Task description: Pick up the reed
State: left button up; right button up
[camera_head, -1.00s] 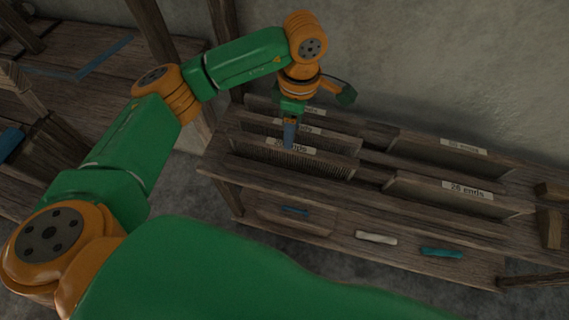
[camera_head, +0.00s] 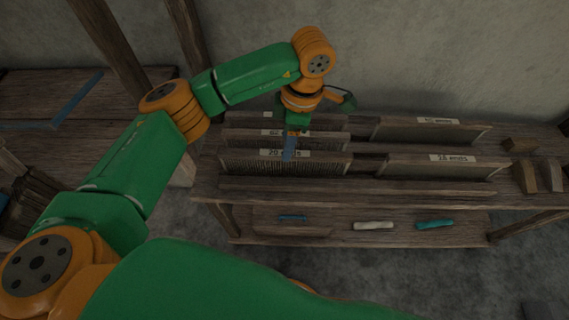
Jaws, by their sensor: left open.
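Several reeds stand upright in a slotted wooden rack. The front left reed (camera_head: 255,167) bears a white label that is partly covered by my gripper. Behind it stand two more labelled reeds. On the right are a reed labelled "28 ends" or similar (camera_head: 450,171) and one behind it (camera_head: 432,131). My left gripper (camera_head: 289,150) points down over the front left reed, at its label near the top edge. It is open; whether the fingers straddle the reed is hidden. My right gripper is not in view.
The rack stands on a wooden bench (camera_head: 372,190). Wooden blocks (camera_head: 527,176) sit at its right end. A lower shelf holds a white bundle (camera_head: 373,226) and a teal one (camera_head: 434,224). A grey wall is behind. Wooden posts (camera_head: 112,45) rise at the left.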

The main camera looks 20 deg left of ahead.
pick_arm(q)
send_over(283, 173)
notch_tip(283, 173, down, 7)
jog(key=shift+w+p, duration=0.1)
jog(key=shift+p, duration=0.25)
grip_shut()
